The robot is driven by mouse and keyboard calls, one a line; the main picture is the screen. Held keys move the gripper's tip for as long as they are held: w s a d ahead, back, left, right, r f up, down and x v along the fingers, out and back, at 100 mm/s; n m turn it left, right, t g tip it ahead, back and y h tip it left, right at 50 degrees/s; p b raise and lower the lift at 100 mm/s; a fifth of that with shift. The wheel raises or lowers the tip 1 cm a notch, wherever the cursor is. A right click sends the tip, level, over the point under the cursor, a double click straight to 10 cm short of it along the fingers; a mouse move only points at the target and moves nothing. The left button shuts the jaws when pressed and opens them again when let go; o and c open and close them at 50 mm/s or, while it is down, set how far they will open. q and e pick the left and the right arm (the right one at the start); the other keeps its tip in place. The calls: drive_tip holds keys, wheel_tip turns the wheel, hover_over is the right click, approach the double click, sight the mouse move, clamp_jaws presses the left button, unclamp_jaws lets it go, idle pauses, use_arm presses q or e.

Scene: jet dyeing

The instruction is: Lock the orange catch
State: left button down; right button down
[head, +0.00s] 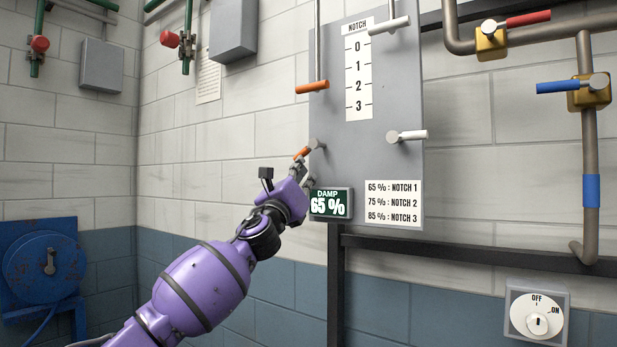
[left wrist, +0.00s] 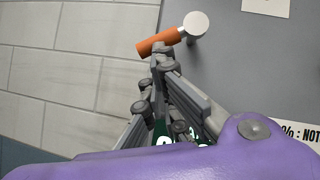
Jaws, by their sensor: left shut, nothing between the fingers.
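The orange catch (head: 301,153) is a short orange bar on a pale round pivot at the left edge of the grey notch board (head: 368,170). It slants down and left from the pivot. It also shows near the top of the left wrist view (left wrist: 158,42). My left gripper (head: 305,172) is shut and empty, with its fingertips just below the catch. In the left wrist view the fingertips (left wrist: 160,55) overlap the bar's lower edge; I cannot tell if they touch it. My right gripper is not in view.
An orange-gripped lever (head: 311,87) hangs above the catch. White pegs (head: 407,136) stick out at the board's right. A green DAMP 65 % display (head: 330,203) is close beside my gripper. Pipes with red and blue valve handles (head: 558,87) run at the right.

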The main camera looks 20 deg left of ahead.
use_arm(q)
drive_tip(key=shift+w+a+r+m+h+b, duration=0.1)
drive_tip(key=shift+a+r+m+h, duration=0.15)
drive_tip(key=shift+m+h, duration=0.5)
drive_tip(key=shift+w+a+r+m+h+b, duration=0.1)
drive_tip(key=shift+a+m+h, duration=0.35)
drive_tip(key=shift+m, duration=0.45)
drive_tip(key=shift+w+a+r+m+h+b, duration=0.1)
drive_tip(key=shift+a+r+m+h, duration=0.1)
drive_tip(key=shift+m+h, duration=0.6)
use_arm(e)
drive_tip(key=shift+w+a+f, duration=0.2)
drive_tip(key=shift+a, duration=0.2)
use_arm(q)
drive_tip(key=shift+w+a+r, duration=0.1)
drive_tip(key=shift+a+r, duration=0.2)
drive_tip(key=shift+a, duration=0.05)
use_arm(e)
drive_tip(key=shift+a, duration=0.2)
use_arm(q)
drive_tip(key=shift+f, duration=0.1)
idle(0.7)
